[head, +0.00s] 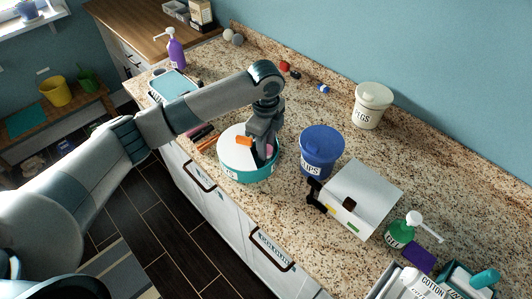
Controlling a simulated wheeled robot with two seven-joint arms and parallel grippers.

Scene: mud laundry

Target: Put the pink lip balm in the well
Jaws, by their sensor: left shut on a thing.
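My left gripper (262,153) reaches down from above into the right part of a round teal container (248,174) with a white top and a label on its side. The gripper is shut on a small pink thing (270,150), which looks like the pink lip balm and is mostly hidden by the fingers. An orange piece (243,141) shows on the white top beside the fingers. The fingers hide part of the container's inside, so I cannot tell whether the balm touches its floor. My right gripper is not in view.
Further right are a white box (362,196) with black parts and a green pump bottle (400,233). Dark and orange sticks (205,138) lie left of the container.

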